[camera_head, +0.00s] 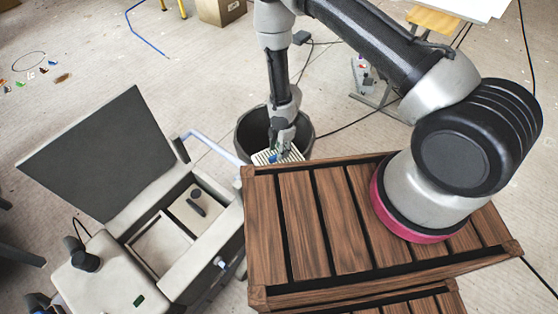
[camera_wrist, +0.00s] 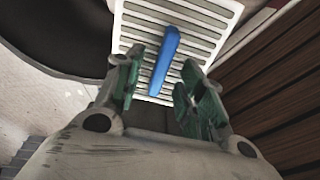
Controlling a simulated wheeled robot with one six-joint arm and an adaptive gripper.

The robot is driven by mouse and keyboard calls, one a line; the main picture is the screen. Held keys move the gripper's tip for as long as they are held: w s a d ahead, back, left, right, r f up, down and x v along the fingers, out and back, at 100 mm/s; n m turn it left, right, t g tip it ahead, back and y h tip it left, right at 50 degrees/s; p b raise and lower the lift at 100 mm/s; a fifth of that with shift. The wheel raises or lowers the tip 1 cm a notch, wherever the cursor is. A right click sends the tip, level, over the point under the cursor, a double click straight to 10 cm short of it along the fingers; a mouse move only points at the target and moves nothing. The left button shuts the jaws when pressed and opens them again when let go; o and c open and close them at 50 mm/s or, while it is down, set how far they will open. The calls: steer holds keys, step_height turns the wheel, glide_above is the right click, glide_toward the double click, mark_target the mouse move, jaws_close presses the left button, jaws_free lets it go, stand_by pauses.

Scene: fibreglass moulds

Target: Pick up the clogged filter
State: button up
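A white slatted filter (camera_head: 267,157) with a blue handle lies at the mouth of a black round bin (camera_head: 243,137), beside the wooden crate. In the wrist view the filter (camera_wrist: 205,15) fills the top middle, and its blue handle (camera_wrist: 165,60) points down towards my gripper (camera_wrist: 160,80). The fingers are apart, with the handle's lower end between them and gaps on both sides. In the head view my gripper (camera_head: 283,142) is right at the filter and hides part of it. I cannot tell what supports the filter, or how dirty it is.
A slatted wooden crate (camera_head: 296,220) stands close to the right of the filter. At left is a grey machine (camera_head: 115,275) with its dark lid (camera_head: 100,155) raised, an open compartment and a panel with a dark handle. A cardboard box (camera_head: 222,10) and cables lie behind.

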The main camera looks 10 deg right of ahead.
step_height(320, 180, down, 3)
steer(key=shift+s+a+f, duration=0.1)
steer(key=shift+s+f, duration=0.05)
steer(key=shift+f, duration=0.05)
jaws_close()
steer(key=shift+r, duration=0.2)
step_height(320, 180, up, 10)
steer(key=shift+f, duration=0.15)
stand_by(0.3)
steer(key=shift+s+a, duration=0.1)
steer(key=shift+a, duration=0.05)
